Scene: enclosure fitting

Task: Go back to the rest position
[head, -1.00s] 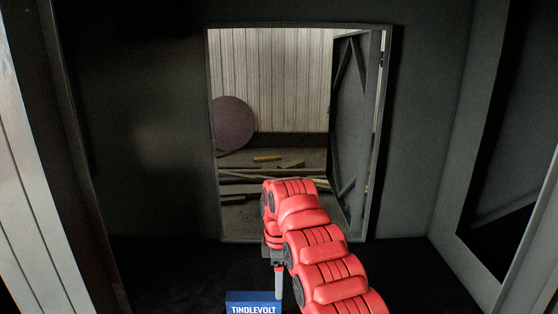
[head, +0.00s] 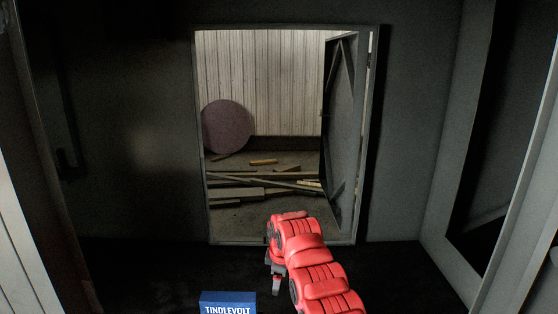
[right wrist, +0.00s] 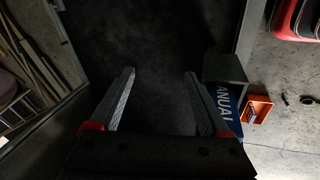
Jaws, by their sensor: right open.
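My right arm is red and comes in from the lower right of the head view, in front of an open doorway. Its gripper (head: 277,286) points down, a little to the right of and beyond a blue box marked TINDLEVOLT (head: 228,304). In the right wrist view the two grey fingers of my right gripper (right wrist: 160,73) are wide apart, with only dark floor between them. My left gripper is not in view.
The doorway frame (head: 202,140) has its door (head: 343,130) swung open on the right.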

